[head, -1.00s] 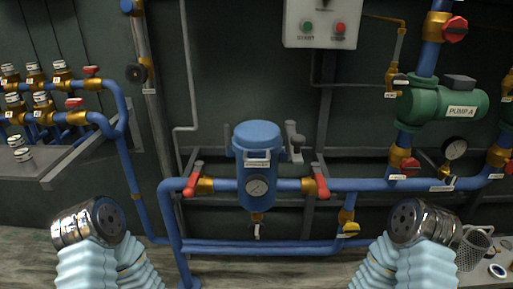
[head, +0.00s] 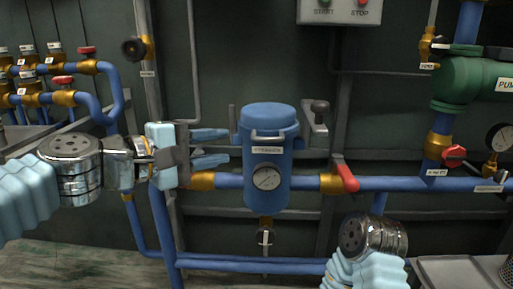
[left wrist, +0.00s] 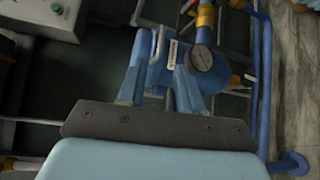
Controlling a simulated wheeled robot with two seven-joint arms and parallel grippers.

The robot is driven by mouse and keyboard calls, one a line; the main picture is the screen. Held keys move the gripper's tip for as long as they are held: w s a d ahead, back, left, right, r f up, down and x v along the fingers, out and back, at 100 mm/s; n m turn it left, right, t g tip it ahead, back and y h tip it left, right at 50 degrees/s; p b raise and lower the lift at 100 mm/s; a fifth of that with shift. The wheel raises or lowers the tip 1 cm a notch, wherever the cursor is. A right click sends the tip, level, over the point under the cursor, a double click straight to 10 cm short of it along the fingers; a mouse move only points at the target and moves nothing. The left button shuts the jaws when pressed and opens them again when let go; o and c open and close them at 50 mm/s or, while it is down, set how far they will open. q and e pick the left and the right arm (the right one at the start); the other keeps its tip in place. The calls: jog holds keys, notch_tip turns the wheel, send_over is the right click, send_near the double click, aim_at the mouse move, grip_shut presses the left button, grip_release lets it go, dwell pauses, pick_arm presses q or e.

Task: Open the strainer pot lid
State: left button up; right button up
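The strainer pot (head: 266,188) is a blue upright cylinder with a gauge on its front, set in the blue pipe line. Its lid (head: 268,115), a blue cap with a handle on the front, sits on top and looks closed. A grey bracket with a dark knob (head: 320,108) stands at the lid's right. My left gripper (head: 226,147) is open and empty, just left of the pot's upper part, pointing at it. In the left wrist view its two blue fingers (left wrist: 162,48) are apart, with the pot's gauge (left wrist: 201,57) beyond them. My right gripper does not show, only its arm.
A red-handled valve (head: 345,176) is right of the pot; the pipe's left valve is partly behind my left gripper. The green pump (head: 470,80) is at the right. A start/stop box (head: 340,10) hangs above. Pipes (head: 240,262) run below.

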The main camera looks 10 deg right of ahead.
aim_at(264, 140)
pick_arm(q)
jog(key=p+x, duration=0.2)
jog(key=x, duration=1.1)
jog(key=shift+w+f+p, duration=0.1)
jog(key=shift+f+p, duration=0.05)
jog(key=shift+p, duration=0.15)
jog(key=shift+a, duration=0.1)
grip_shut()
